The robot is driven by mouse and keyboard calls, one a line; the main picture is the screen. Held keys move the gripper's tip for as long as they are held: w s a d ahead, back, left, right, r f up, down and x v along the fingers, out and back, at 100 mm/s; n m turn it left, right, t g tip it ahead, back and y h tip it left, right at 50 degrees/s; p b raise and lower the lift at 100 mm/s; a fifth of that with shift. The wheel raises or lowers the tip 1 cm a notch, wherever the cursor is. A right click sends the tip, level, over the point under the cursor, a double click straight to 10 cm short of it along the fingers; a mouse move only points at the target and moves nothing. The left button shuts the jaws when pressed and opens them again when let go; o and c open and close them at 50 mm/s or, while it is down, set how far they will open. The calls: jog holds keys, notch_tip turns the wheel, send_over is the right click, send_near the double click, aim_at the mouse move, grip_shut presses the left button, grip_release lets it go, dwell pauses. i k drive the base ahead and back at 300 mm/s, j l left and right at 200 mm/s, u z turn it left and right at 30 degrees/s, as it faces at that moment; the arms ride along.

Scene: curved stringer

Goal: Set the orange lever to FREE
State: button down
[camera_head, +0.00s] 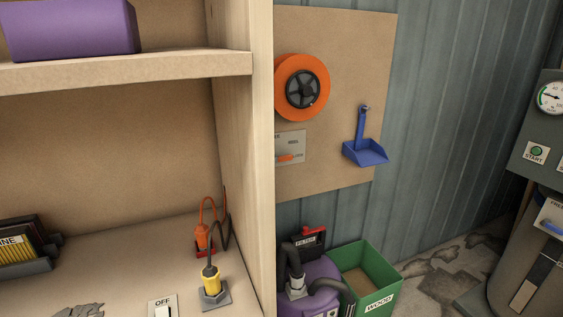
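A small orange lever (286,158) shows on a light grey plate (293,143) on the brown wall board. The lever lies nearly level in the lower part of the plate. The plate carries small dark lettering, too small to read. The wooden shelf post in front meets the plate's left side, so part of the plate may be hidden. I cannot tell which label the lever points to. My gripper is not in view.
An orange reel (319,86) hangs above the plate, and a blue dustpan (365,152) hangs to its right. The wooden shelf post (262,120) stands close in front on the left. A purple machine (318,277) and a green crate (385,267) stand below the board.

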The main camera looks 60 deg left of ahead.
aim_at(287, 157)
jog(key=i+u, duration=0.45)
jog(key=i, duration=0.35)
jog(key=i+l+u, duration=0.25)
jog(key=i+u, duration=0.2)
jog(key=i, duration=0.4)
jog(key=i+l+u, duration=0.45)
jog(key=i, duration=0.3)
jog(key=i+l+u, duration=0.45)
jog(key=i+l, duration=0.15)
jog(key=l, duration=0.25)
jog(key=i+j, duration=0.35)
jog(key=i, duration=0.1)
